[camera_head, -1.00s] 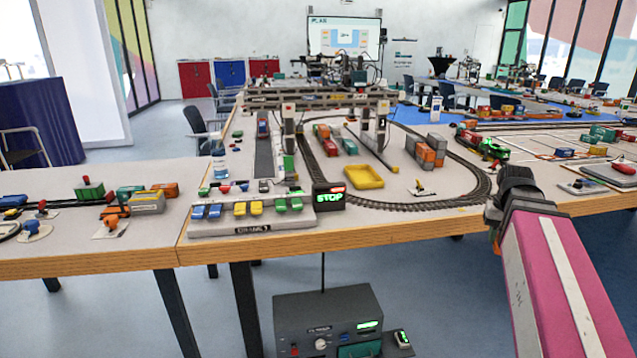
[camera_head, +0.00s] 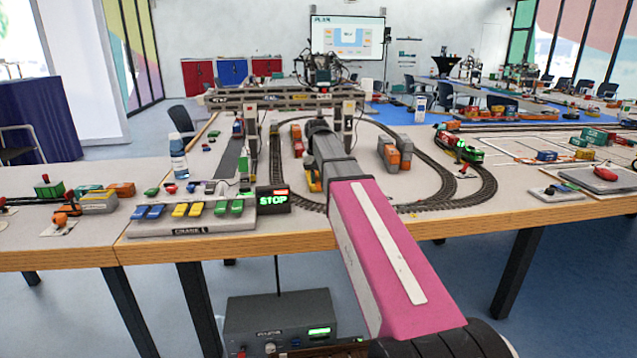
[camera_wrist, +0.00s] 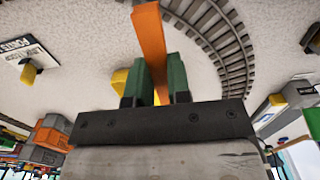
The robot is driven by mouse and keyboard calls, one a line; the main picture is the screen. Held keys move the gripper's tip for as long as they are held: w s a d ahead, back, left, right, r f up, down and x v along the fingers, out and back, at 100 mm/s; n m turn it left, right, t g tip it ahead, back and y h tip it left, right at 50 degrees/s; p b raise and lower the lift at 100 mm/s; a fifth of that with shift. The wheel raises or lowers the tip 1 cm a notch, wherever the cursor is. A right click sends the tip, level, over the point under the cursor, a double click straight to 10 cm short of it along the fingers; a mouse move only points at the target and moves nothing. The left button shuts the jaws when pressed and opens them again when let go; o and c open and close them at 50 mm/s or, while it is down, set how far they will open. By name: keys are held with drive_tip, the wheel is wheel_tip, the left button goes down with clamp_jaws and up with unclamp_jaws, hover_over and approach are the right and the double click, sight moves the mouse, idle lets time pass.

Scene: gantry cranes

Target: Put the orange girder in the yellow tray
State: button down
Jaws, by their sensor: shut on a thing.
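The orange girder (camera_wrist: 149,32) is a long bar held between the two green fingers of my gripper (camera_wrist: 157,66) in the wrist view, with one end sticking out past the fingertips. In the head view my pink arm reaches over the table and hides my gripper and the girder. The yellow tray (camera_head: 312,182) shows only as a small strip left of my arm; the rest is hidden. In the wrist view a yellow patch, seemingly the tray (camera_wrist: 118,80), shows beside and behind the fingers. I cannot tell the girder's height above it.
A grey gantry crane (camera_head: 270,100) spans the table behind my arm. A curved rail track (camera_head: 440,185) rings the area. Orange and grey containers (camera_head: 395,152) stand to the right. The control panel (camera_head: 190,215) and STOP sign (camera_head: 272,199) are at the front left.

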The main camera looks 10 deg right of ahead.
drive_tip(key=w+a+r, duration=0.2)
drive_tip(key=w+a, duration=0.1)
drive_tip(key=w, duration=0.6)
drive_tip(key=w+a+r, duration=0.3)
drive_tip(key=w, duration=0.6)
drive_tip(key=s+d+f, duration=0.2)
drive_tip(key=d, duration=0.1)
drive_tip(key=s+d+f, duration=0.1)
drive_tip(key=d+f, duration=0.2)
drive_tip(key=s+d+f, duration=0.2)
drive_tip(key=d, duration=0.2)
drive_tip(key=shift+s+d+f, duration=0.1)
drive_tip(key=shift+s+f, duration=0.05)
drive_tip(key=shift+s, duration=0.15)
drive_tip(key=shift+f, duration=2.05)
drive_tip(key=shift+f, duration=0.1)
drive_tip(key=c, duration=1.1)
unclamp_jaws()
wheel_tip(320, 180, up, 12)
drive_tip(key=shift+w+r, duration=0.15)
